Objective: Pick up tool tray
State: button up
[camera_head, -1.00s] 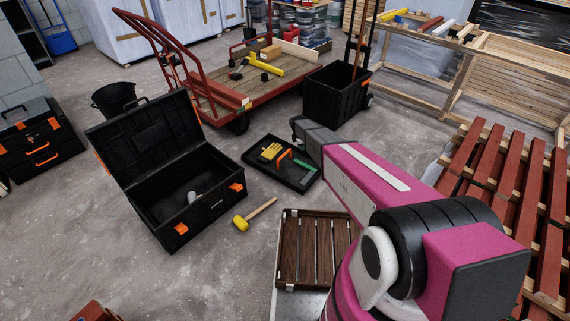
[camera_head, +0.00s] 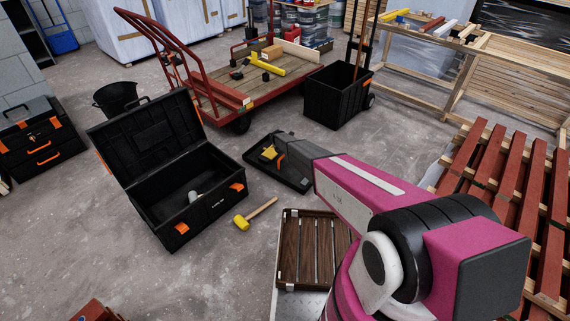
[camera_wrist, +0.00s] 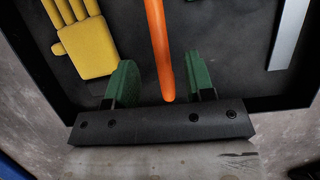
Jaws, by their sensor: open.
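The tool tray (camera_head: 298,185) is a shallow black tray flat on the floor, partly hidden by my arm in the head view. In the wrist view its dark floor and rim (camera_wrist: 22,62) fill most of the picture. The fingers are open, with a gap on each side of the bar. A yellow glove (camera_wrist: 86,45) lies in the tray on the left and a silver strip (camera_wrist: 289,35) on the right.
An open black toolbox (camera_head: 185,205) stands left of the tray. A yellow-headed mallet (camera_head: 243,222) and a slatted wooden crate (camera_head: 290,250) lie in front. A red trolley (camera_head: 240,105) and a black bin (camera_head: 335,100) stand behind. Red battens (camera_head: 490,190) are at right.

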jog(key=x, duration=0.4)
jog(key=shift+d+f, duration=0.1)
jog(key=shift+f, duration=0.5)
jog(key=shift+f, duration=0.25)
grip_shut()
